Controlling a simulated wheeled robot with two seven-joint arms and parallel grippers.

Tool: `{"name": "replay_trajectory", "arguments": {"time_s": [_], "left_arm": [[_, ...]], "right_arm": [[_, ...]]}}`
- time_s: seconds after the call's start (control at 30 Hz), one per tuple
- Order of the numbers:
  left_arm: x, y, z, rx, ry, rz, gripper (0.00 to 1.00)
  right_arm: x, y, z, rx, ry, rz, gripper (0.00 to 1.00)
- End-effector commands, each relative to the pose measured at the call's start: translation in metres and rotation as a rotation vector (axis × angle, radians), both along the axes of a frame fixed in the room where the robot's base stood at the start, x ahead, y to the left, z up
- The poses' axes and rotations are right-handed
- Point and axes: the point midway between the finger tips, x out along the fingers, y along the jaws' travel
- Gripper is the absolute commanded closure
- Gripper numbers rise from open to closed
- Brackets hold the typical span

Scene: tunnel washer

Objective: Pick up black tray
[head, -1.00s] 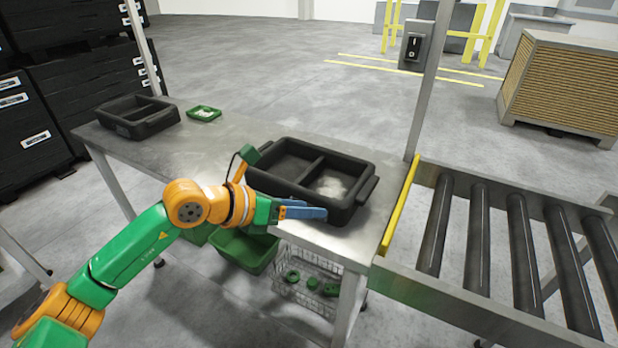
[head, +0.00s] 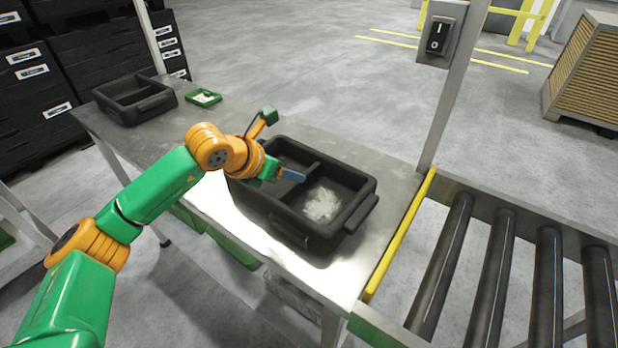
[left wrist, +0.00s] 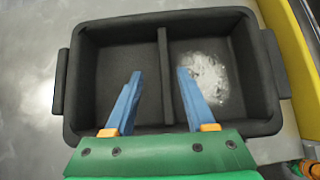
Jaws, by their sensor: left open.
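A black tray (head: 352,184) with two compartments sits on the metal table near its right end. Its right compartment holds a clear, whitish heap (head: 322,205); the left one looks empty. My left gripper (head: 292,176) is over the tray. In the left wrist view the blue fingers of this gripper (left wrist: 157,82) are open, one on each side of the tray's divider (left wrist: 165,60). They hold nothing, and I cannot tell how high above the tray they are. A second black tray (head: 172,101) stands at the table's far left.
A yellow rail (head: 399,235) and a roller conveyor (head: 490,265) adjoin the table's right end. A metal post with a switch box (head: 437,35) rises behind.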

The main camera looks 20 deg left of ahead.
Motion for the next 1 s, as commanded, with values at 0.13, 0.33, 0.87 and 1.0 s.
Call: {"name": "replay_trajectory", "arguments": {"time_s": [0.13,0.33,0.87,1.0], "left_arm": [[0.012,-0.011,-0.015,-0.001,0.006,-0.001,0.45],[0.03,-0.021,-0.042,-0.002,0.002,-0.001,0.45],[0.032,-0.021,-0.044,-0.001,-0.002,-0.001,1.0],[0.032,-0.021,-0.044,-0.002,-0.002,-0.001,1.0]], "right_arm": [[-0.001,0.0,0.022,0.0,0.002,0.0,1.0],[-0.002,0.0,0.029,0.0,0.005,0.001,1.0],[-0.002,0.002,0.027,0.003,0.005,0.0,1.0],[-0.002,0.002,0.027,0.003,0.005,0.0,1.0]]}}
